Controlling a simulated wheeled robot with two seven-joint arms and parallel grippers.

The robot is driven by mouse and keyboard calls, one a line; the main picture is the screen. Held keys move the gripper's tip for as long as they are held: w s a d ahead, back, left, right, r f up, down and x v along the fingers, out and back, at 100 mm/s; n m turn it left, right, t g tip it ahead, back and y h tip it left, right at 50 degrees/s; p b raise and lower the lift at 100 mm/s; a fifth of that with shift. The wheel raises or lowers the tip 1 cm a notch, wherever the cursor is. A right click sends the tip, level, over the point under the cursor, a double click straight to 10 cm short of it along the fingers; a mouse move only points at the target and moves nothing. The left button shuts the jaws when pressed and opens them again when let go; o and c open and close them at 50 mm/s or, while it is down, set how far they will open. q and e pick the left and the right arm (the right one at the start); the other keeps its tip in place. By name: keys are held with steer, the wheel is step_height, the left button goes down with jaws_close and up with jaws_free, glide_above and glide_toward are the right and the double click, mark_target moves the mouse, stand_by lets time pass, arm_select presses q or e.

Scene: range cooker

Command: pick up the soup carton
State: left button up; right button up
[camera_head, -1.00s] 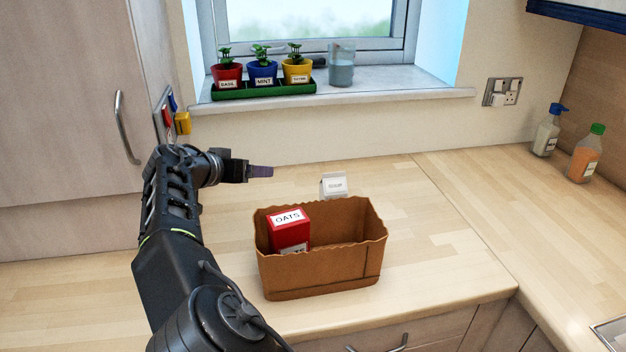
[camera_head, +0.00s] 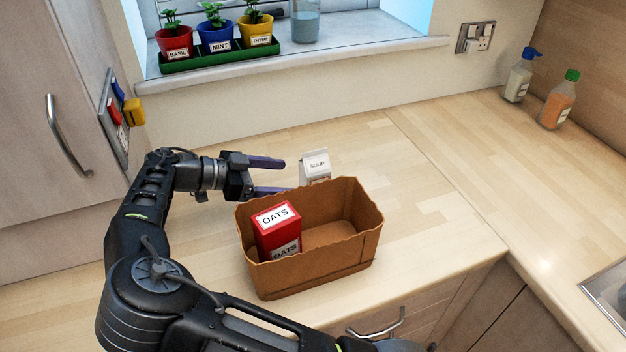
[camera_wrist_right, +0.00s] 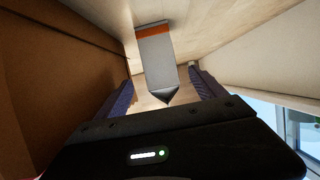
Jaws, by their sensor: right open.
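The soup carton (camera_head: 315,165) is a small white carton labelled SOUP. It stands upright on the worktop behind the brown box, which hides its lower part. My right gripper (camera_head: 286,177) is open and empty, just left of the carton, its two fingers pointing at it. In the right wrist view the carton (camera_wrist_right: 156,58), grey with an orange band, lies ahead between the fingers (camera_wrist_right: 160,90). A gap seems to remain between the fingertips and most of the carton; I cannot tell about contact. My left gripper is not in view.
The brown box (camera_head: 365,245) with a red oats carton (camera_head: 279,228) stands just in front of the soup carton and my gripper. Its wall (camera_wrist_right: 55,70) fills the left of the wrist view. Two bottles (camera_head: 557,100) stand far right.

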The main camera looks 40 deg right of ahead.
mark_target(302, 180)
steer(key=shift+x, duration=0.95)
steer(key=shift+s+d, duration=0.1)
steer(key=shift+d, duration=0.1)
steer(key=shift+d+p, duration=0.15)
steer(key=shift+p, duration=0.3)
steer(key=p+x, duration=0.2)
steer(key=x, duration=0.2)
steer(key=shift+d+f, duration=0.35)
